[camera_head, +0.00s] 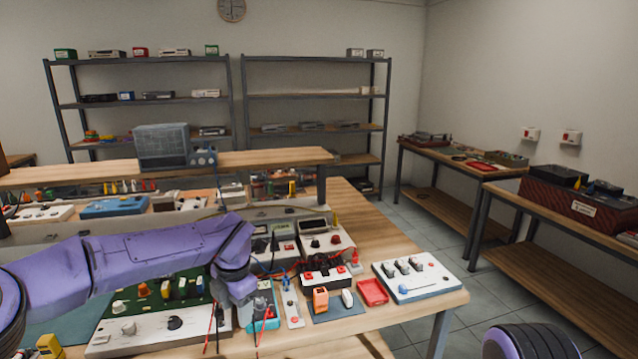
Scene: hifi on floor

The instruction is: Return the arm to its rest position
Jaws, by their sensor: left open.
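My left arm (130,262), purple, reaches in from the left over the workbench. Its wrist bends down near the middle of the bench, and my left gripper (243,296) is low over the bench among small devices. The gripper is open; its fingertips are hard to make out. A teal-edged handheld device (265,318) lies close by it; I cannot tell whether they touch. Part of my right arm (530,341) shows at the bottom right; its gripper is out of view.
The workbench (420,312) is crowded with a green circuit board (150,303), a red tray (372,291) and a white switch box (417,275). Red and black probe leads (209,328) stand near the gripper. Tiled floor (428,241) lies clear between the bench and the right-hand tables.

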